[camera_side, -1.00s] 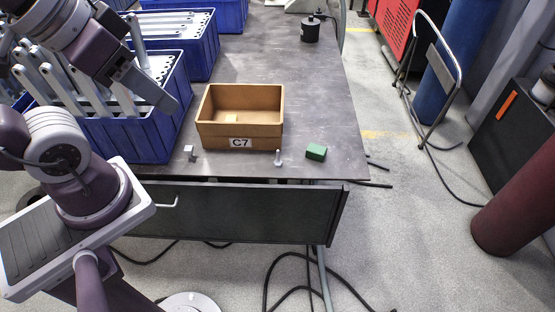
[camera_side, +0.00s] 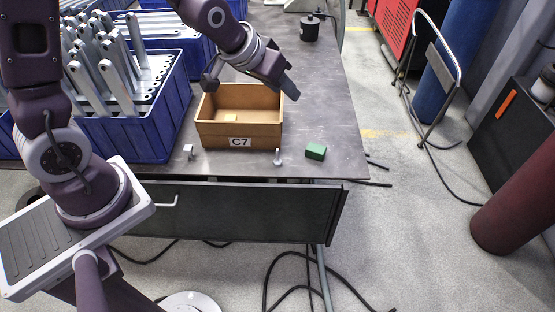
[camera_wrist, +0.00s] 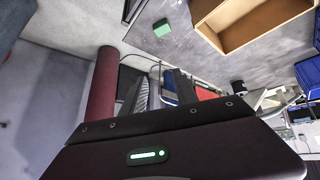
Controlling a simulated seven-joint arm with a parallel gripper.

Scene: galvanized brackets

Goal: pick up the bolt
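The bolt (camera_side: 278,157) is small and grey. It stands upright on the table near its front edge, between the wooden box and the green block. I cannot make it out in the wrist view. My gripper (camera_side: 290,89) hangs in the air above the right rear part of the box, well above and apart from the bolt. In the wrist view, its two fingers (camera_wrist: 158,90) show apart with nothing between them, so it is open and empty.
The wooden box (camera_side: 240,143), labelled C7, holds a small yellow piece (camera_side: 231,118). A green block (camera_side: 316,151) lies right of the bolt, a small metal piece (camera_side: 189,151) left. A blue crate of brackets (camera_side: 150,135) stands left. A black canister (camera_side: 309,28) stands behind. The table's right side is clear.

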